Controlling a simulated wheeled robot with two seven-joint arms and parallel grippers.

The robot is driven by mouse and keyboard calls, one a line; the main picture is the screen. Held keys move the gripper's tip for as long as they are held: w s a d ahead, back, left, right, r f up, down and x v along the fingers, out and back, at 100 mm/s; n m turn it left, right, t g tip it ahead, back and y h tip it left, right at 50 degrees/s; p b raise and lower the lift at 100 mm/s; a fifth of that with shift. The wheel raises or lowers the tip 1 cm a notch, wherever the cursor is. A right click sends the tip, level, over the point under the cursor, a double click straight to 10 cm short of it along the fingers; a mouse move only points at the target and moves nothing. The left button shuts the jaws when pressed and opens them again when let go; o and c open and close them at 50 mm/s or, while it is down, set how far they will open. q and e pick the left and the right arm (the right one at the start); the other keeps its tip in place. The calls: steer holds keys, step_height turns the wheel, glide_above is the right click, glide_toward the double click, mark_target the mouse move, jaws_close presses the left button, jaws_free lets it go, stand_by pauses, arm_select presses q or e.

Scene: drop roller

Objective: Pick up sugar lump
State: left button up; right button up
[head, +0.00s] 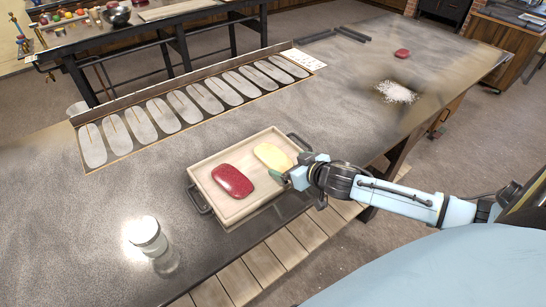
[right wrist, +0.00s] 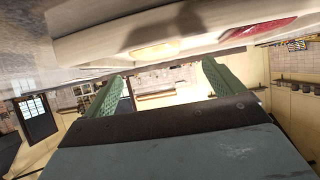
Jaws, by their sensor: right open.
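Two sugar lumps lie on a pale wooden tray (head: 237,207) with dark handles. The red lump (head: 233,181) is on the left, and the pale yellow lump (head: 272,156) is on the right. My right gripper (head: 279,177) is at the tray's right side, close to the yellow lump. In the right wrist view its green fingers (right wrist: 166,78) are apart with nothing between them. The yellow lump (right wrist: 155,50) and the red lump (right wrist: 258,29) show beyond the fingers there. I cannot tell whether a finger touches the yellow lump. My left gripper is out of view.
A glass jar (head: 147,240) stands on the table at front left. A long mold (head: 180,108) with several oval plates lies behind the tray. A white powder pile (head: 397,92) and a small red piece (head: 402,53) are at the far right.

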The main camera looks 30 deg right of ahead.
mark_target(274, 156)
steer(key=shift+x, duration=1)
steer(key=shift+w, duration=0.6)
steer(key=shift+x, duration=2.1)
steer(key=shift+d, duration=0.1)
